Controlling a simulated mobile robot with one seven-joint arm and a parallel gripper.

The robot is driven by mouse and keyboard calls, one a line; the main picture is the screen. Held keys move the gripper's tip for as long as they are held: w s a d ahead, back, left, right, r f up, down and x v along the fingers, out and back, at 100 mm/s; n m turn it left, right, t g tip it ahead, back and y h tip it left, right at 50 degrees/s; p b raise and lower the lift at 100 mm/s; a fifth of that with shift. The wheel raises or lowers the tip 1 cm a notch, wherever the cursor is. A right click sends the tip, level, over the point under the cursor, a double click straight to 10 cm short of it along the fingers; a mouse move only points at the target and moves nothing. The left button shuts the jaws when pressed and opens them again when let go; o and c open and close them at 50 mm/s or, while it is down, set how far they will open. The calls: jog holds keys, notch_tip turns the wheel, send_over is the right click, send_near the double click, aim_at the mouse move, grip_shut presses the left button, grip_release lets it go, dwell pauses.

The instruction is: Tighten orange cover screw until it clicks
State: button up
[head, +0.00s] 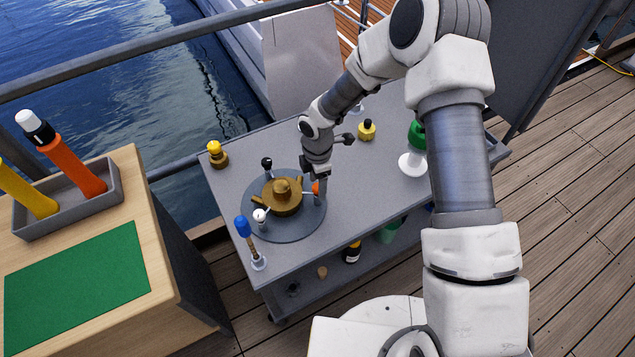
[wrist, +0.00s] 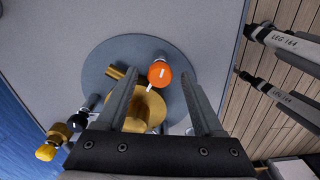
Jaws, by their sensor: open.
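The orange cover screw (wrist: 160,73) shows in the wrist view as a round orange knob with a white mark on top. It sits at the edge of a brass hub (head: 281,195) on a round grey plate (head: 312,222). In the head view only a bit of the orange screw (head: 316,187) shows beside my gripper. My gripper (wrist: 159,80) is open, its two fingers pointing down over the plate, one on each side of the orange screw in the picture. Whether the fingers touch it, I cannot tell. The hub (wrist: 148,108) is partly hidden by my gripper in the wrist view.
Black (head: 267,163) and white (head: 259,215) knobs stand around the hub. A blue-topped handle (head: 243,228), a yellow-topped brass piece (head: 215,150), a yellow knob (head: 367,129) and a green-topped piece (head: 417,135) stand on the grey cart. A wooden cabinet (head: 168,285) with a tray stands left.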

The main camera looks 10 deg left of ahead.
grip_shut()
jog(key=shift+m, duration=0.4)
jog(key=m+b, duration=0.2)
jog(key=m, duration=0.1)
jog(key=shift+m, duration=0.3)
jog(key=m+b, duration=0.2)
jog(key=m, duration=0.3)
jog(key=shift+m, duration=0.3)
jog(key=m+b, duration=0.1)
jog(key=m, duration=0.4)
jog(key=shift+b, duration=0.4)
jog(key=m, duration=0.5)
jog(key=shift+b, duration=0.35)
jog(key=shift+m, duration=0.3)
